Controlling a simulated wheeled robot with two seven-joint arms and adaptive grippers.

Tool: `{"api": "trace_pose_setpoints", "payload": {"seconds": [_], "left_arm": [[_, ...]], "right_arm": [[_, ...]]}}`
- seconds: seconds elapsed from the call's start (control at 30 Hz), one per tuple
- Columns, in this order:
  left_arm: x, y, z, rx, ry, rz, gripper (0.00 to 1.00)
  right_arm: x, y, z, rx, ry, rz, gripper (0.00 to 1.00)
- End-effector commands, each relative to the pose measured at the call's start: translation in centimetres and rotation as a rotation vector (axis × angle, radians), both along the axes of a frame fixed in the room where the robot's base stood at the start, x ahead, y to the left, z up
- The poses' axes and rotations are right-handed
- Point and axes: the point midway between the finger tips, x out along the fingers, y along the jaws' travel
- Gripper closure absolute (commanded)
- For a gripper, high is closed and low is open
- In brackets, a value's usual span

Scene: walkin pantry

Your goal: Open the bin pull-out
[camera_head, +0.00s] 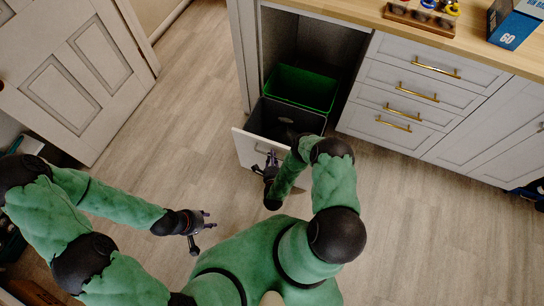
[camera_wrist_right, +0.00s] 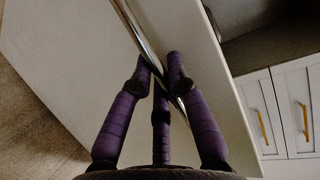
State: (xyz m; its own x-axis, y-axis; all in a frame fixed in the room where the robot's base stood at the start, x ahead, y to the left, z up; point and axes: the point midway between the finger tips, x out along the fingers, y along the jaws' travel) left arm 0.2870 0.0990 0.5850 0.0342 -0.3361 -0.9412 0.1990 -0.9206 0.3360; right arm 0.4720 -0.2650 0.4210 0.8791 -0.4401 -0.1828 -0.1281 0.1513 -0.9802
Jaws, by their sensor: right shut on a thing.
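The bin pull-out stands out from the cabinet, its white front panel (camera_head: 244,146) well clear of the cabinet face. Inside it are a green-rimmed bin (camera_head: 302,88) at the back and a dark bin (camera_head: 284,121) in front. My right gripper (camera_head: 270,164) is at the front panel, shut on the handle. In the right wrist view the handle is a shiny metal bar (camera_wrist_right: 140,32) running diagonally, with the purple fingers (camera_wrist_right: 162,85) around it. The part of the bar between the fingers is hidden. My left gripper (camera_head: 206,223) is open and empty above the floor, away from the cabinet.
White drawers with brass handles (camera_head: 403,88) are right of the pull-out, under a wooden countertop (camera_head: 475,41). The countertop holds a blue box (camera_head: 512,25) and a small wooden rack (camera_head: 420,17). A white panelled door (camera_head: 80,75) stands at left. The floor (camera_head: 185,110) between is clear.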

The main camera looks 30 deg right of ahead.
Motion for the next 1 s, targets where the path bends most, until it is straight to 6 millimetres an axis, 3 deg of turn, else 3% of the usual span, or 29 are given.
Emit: {"api": "trace_pose_setpoints", "payload": {"seconds": [0.03,0.1,0.13,0.57,1.0], "left_arm": [[0.0,0.0,0.0,0.000,0.000,0.000,0.60],[0.0,0.0,0.0,0.000,0.000,0.000,0.60],[0.0,0.0,0.0,0.000,0.000,0.000,0.60],[0.0,0.0,0.0,0.000,0.000,0.000,0.60],[0.0,0.0,0.0,0.000,0.000,0.000,0.60]], "right_arm": [[-0.1,0.1,-0.1,0.003,0.003,0.001,0.80],[-0.1,0.1,-0.1,0.003,0.003,0.001,0.61],[0.0,0.1,-0.1,0.002,0.002,0.001,0.58],[-0.6,0.3,0.1,0.000,0.001,0.000,0.58],[-7.6,3.8,1.5,0.003,0.003,0.000,0.58]]}}
